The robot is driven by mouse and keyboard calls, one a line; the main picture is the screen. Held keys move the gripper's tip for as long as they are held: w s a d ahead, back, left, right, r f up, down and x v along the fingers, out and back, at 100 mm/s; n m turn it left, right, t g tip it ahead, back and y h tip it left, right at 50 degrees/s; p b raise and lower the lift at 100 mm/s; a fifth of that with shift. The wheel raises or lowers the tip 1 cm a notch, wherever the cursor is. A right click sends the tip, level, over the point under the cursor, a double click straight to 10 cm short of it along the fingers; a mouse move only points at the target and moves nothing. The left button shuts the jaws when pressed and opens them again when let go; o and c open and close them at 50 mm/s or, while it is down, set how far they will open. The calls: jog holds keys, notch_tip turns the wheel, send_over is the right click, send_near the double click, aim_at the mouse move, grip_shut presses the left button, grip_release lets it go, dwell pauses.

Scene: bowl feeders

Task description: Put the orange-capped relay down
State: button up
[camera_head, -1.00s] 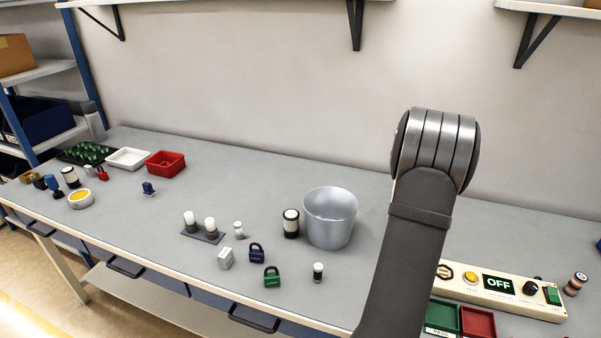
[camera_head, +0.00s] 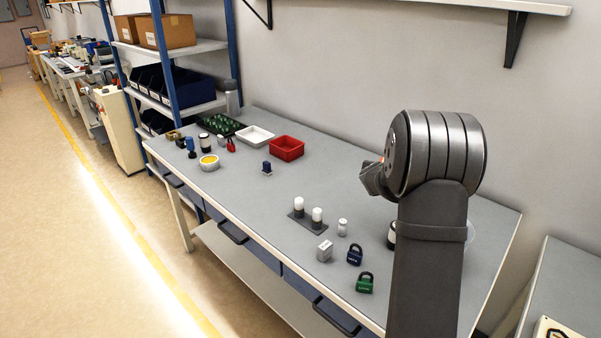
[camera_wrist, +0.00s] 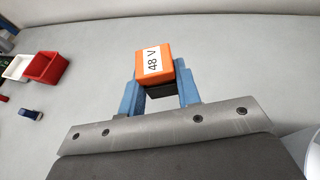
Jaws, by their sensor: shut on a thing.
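My gripper (camera_wrist: 159,84) is shut on the orange-capped relay (camera_wrist: 153,62). In the wrist view the relay sits between the two blue fingers, with an orange cap, a white "48 V" label and a dark lower body. The grey bench top shows around and beyond it. In the head view my gripper (camera_head: 371,178) is left of my large grey wrist joint, above the bench (camera_head: 262,200). Only a small orange spot shows there, and most of the relay is hidden. I cannot tell its exact height.
A red tray (camera_head: 287,149), a white tray (camera_head: 256,136) and a green-filled dark tray (camera_head: 220,125) stand at the far end. Bare bench lies right of the red tray.

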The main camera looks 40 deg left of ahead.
jog(key=s+a+n+g+y, duration=0.2)
jog(key=s+a+n+y, duration=0.1)
jog(key=s+a, duration=1.05)
jog(key=n+g+y, duration=0.1)
jog(key=n+y, duration=0.1)
send_over(253, 214)
notch_tip(253, 214, down, 12)
jog(key=shift+f, duration=2)
jog(key=shift+f, duration=0.2)
jog(key=o, duration=1)
jog(key=shift+c, duration=0.2)
jog(key=shift+r, duration=0.15)
